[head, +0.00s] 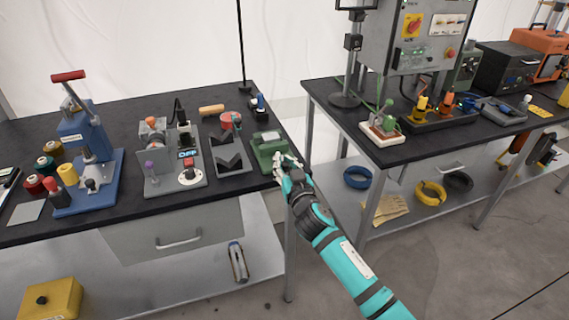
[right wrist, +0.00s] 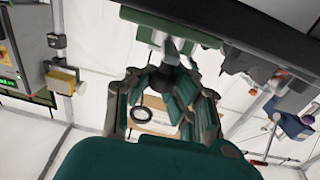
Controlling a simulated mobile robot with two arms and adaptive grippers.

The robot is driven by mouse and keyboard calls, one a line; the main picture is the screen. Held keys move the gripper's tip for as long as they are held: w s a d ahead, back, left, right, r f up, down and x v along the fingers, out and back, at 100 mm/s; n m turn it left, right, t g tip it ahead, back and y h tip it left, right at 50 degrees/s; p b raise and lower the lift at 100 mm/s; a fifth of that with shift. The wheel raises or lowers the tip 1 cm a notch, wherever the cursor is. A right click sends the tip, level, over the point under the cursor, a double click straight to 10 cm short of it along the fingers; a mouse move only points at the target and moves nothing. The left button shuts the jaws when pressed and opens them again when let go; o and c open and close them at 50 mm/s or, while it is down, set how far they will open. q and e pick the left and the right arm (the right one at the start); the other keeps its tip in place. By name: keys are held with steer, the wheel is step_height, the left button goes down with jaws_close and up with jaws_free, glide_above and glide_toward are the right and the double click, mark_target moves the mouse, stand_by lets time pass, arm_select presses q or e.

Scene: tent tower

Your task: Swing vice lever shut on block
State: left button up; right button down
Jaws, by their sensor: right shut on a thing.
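A small green vice (head: 266,146) stands at the right front corner of the left workbench. It also shows upside down at the top of the right wrist view (right wrist: 150,36). My right gripper (head: 285,164) is at the vice's right front side, by the bench edge. Its fingers (right wrist: 170,75) are shut on the vice lever (right wrist: 172,50), a pale piece just below the vice in the right wrist view. The fingers hide most of the lever. I cannot make out a block clearly in the vice. My left gripper is not in view.
Left of the vice is a grey plate with black V-shaped blocks (head: 229,164), then a switch fixture (head: 190,175) and a blue press (head: 86,140). A gap separates this bench from the right bench (head: 330,88), which carries a control panel (head: 428,38).

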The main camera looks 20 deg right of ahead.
steer(key=shift+f, duration=0.2)
steer(key=shift+a+f+h+b, duration=0.25)
steer(key=shift+h+b, duration=0.05)
steer(key=shift+b, duration=0.35)
steer(key=shift+m+h, duration=0.3)
steer(key=shift+m, duration=0.1)
steer(key=c, duration=1.7)
jaws_free()
steer(key=shift+s, duration=0.15)
steer(key=o, duration=0.5)
steer(key=shift+s+r, duration=0.2)
steer(key=shift+r, duration=0.15)
steer(key=shift+o, duration=0.4)
steer(key=shift+w, duration=0.15)
